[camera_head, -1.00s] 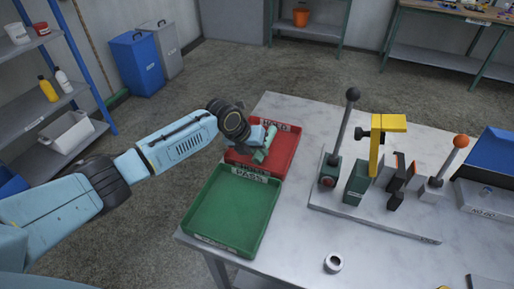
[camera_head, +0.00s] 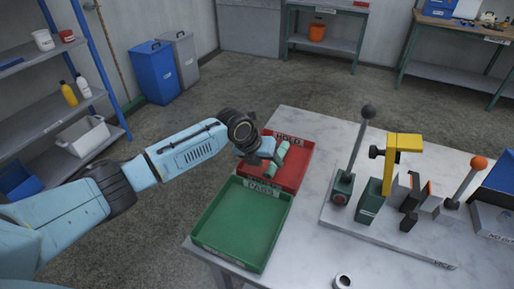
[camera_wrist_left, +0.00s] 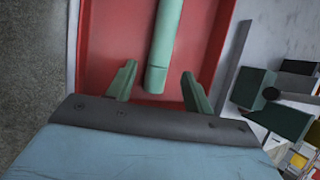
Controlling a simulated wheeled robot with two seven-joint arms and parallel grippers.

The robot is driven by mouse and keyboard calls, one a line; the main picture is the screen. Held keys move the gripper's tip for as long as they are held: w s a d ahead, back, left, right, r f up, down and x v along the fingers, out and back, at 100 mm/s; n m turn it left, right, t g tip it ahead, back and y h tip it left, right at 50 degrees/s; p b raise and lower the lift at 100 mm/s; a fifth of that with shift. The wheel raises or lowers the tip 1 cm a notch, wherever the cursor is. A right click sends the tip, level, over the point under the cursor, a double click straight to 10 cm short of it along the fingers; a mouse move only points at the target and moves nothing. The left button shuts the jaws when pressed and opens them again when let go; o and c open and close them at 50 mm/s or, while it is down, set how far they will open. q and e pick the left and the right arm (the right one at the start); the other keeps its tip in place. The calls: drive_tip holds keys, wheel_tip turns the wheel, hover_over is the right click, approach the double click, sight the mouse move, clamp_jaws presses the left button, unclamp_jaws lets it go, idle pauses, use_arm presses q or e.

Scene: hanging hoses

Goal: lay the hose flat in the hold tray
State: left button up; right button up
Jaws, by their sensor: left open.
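The hold tray (camera_head: 296,166) is red, shallow and labelled HOLD, at the far left of the table. A pale green hose (camera_head: 282,152) is inside it; it also shows in the left wrist view (camera_wrist_left: 164,40), stretched along the red floor and appearing to lie flat. Its upper end runs out of that view. My left gripper (camera_head: 272,161) is over the tray. In the left wrist view its green fingers (camera_wrist_left: 158,88) stand apart with the hose's near end between and beyond them, touching neither. In the head view fingers and hose partly blend. My right gripper is not in view.
A green tray labelled PASS (camera_head: 240,222) stands in front of the red one. To the right is a fixture board (camera_head: 390,235) with upright levers and a yellow clamp (camera_head: 404,144). Bare tabletop lies between.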

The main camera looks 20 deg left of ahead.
use_arm(q)
drive_tip(key=p+v, duration=0.1)
drive_tip(key=v, duration=1)
drive_tip(key=shift+r, duration=0.35)
drive_tip(key=shift+s+a, duration=0.1)
